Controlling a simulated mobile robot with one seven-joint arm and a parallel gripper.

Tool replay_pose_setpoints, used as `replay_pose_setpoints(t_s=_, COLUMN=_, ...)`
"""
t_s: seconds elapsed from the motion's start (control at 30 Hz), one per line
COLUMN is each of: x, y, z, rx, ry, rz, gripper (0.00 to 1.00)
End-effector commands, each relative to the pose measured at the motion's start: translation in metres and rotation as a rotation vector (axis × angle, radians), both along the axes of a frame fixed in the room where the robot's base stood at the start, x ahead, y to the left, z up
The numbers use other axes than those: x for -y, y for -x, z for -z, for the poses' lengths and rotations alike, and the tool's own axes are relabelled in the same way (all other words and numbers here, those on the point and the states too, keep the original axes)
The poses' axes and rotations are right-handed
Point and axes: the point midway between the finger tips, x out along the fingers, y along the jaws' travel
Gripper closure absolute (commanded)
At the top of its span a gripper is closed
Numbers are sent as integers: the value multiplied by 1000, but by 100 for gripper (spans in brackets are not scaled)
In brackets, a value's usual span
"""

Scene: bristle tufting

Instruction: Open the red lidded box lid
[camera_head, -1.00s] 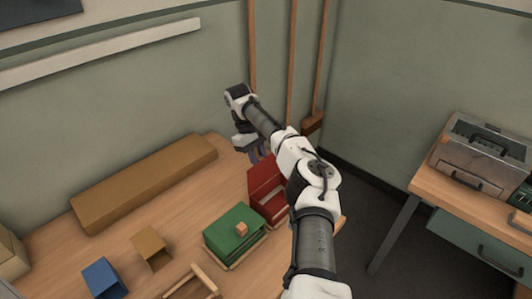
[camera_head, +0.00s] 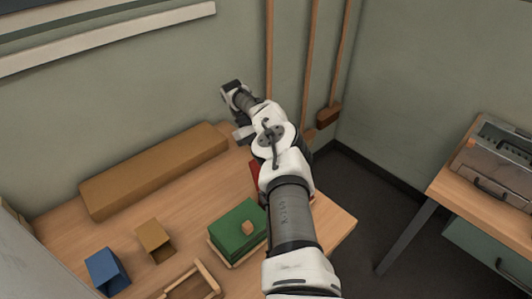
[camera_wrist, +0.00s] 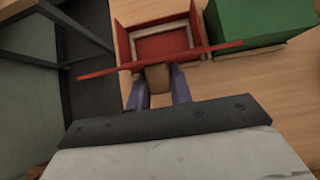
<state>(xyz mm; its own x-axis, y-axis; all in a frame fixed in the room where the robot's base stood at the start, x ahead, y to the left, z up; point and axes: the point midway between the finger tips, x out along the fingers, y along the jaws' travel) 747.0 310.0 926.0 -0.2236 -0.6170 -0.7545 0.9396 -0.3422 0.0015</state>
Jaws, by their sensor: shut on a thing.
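The red lidded box (camera_wrist: 163,45) is at the top of the wrist view, with its inside showing. Its red lid (camera_wrist: 105,71) stands up, seen nearly edge-on as a thin tilted strip. The lid's brown knob (camera_wrist: 158,78) sits between the two purple fingers of my gripper (camera_wrist: 160,88), which is shut on it. In the head view, only a sliver of red (camera_head: 256,180) shows beside my arm, which hides most of the box and the fingertips.
A blue bin (camera_head: 104,270), a tan bin (camera_head: 153,240) and a wooden tray (camera_head: 190,284) are on the table (camera_head: 335,222). A long brown block (camera_head: 155,170) lies along the wall.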

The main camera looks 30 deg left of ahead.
Motion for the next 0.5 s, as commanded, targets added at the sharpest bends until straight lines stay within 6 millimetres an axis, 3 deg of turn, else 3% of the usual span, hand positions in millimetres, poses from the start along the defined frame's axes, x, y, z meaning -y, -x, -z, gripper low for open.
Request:
replay_pose_setpoints(t_s=0.37, x=-1, y=2, z=2, rx=-5, ry=1, rz=-2, gripper=100)
replay_pose_setpoints(t_s=0.4, x=-1, y=2, z=2, rx=-5, ry=1, rz=-2, gripper=76)
replay_pose_setpoints(t_s=0.5, x=-1, y=1, z=2, rx=-5, ry=1, rz=-2, gripper=63)
